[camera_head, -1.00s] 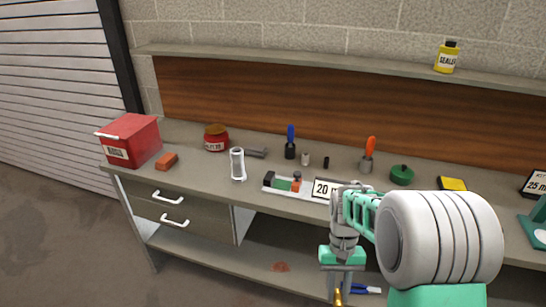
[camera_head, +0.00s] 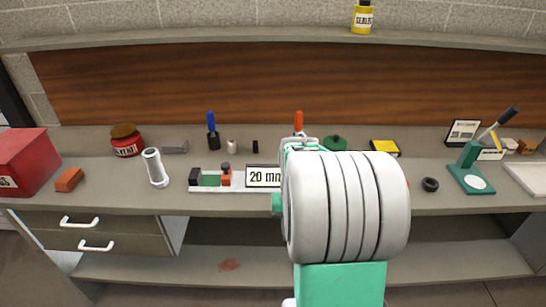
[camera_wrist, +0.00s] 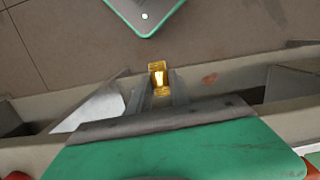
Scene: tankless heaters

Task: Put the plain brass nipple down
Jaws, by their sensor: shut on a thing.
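The plain brass nipple (camera_wrist: 158,78) shows in the wrist view as a small gold piece. My gripper (camera_wrist: 160,92) is shut on it, with one grey finger on each side. In the wrist view the floor lies beyond the nipple and the workbench edge is close by. In the head view my arm hides the gripper and the nipple.
Bare bench top lies right of my arm, around a black ring (camera_head: 430,184).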

